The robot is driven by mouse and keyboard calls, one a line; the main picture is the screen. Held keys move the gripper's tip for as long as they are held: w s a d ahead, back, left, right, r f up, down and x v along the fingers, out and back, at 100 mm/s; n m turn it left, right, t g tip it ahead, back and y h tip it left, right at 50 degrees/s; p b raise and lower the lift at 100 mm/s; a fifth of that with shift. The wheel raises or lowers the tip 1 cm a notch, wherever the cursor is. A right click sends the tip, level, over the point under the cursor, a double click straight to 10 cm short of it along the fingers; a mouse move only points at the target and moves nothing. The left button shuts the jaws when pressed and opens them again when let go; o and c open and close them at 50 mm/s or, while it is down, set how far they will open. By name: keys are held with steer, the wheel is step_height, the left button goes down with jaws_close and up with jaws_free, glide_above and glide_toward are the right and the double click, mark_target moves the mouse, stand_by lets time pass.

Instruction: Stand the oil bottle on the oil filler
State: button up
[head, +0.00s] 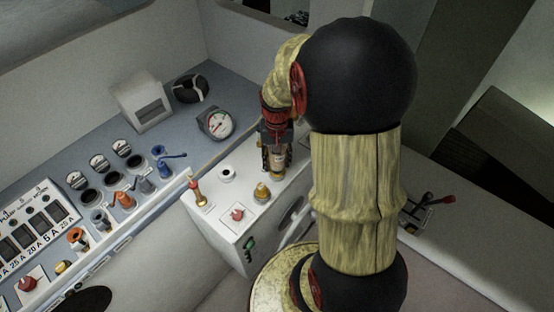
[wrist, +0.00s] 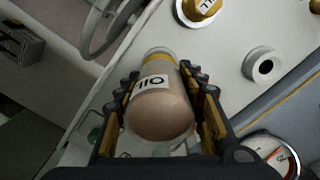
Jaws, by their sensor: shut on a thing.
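The oil bottle (wrist: 160,110) is tan with a label reading OIL. Its rounded end faces the wrist camera and a yellow band shows at its far end. My gripper (wrist: 159,76) is shut on it, with a jaw on each side. In the head view the bottle (head: 279,163) hangs below my gripper (head: 275,143) at the back right of a white box. A brass filler fitting (head: 262,193) stands on the box top, in front and left of the bottle. It also shows in the wrist view (wrist: 203,8), with a cut-off label ending in LL. Any gap under the bottle is unclear.
On the white box (head: 215,222) stand a white ring with a dark hole (head: 227,174), a red knob (head: 237,214) and a red-tipped brass lever (head: 197,191). A gauge (head: 217,122) and a switch panel (head: 40,235) lie to the left. My arm blocks the right side.

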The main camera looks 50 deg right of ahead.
steer(key=shift+f, duration=0.1)
steer(key=o, duration=1.5)
step_height(320, 180, up, 12)
stand_by(0.5)
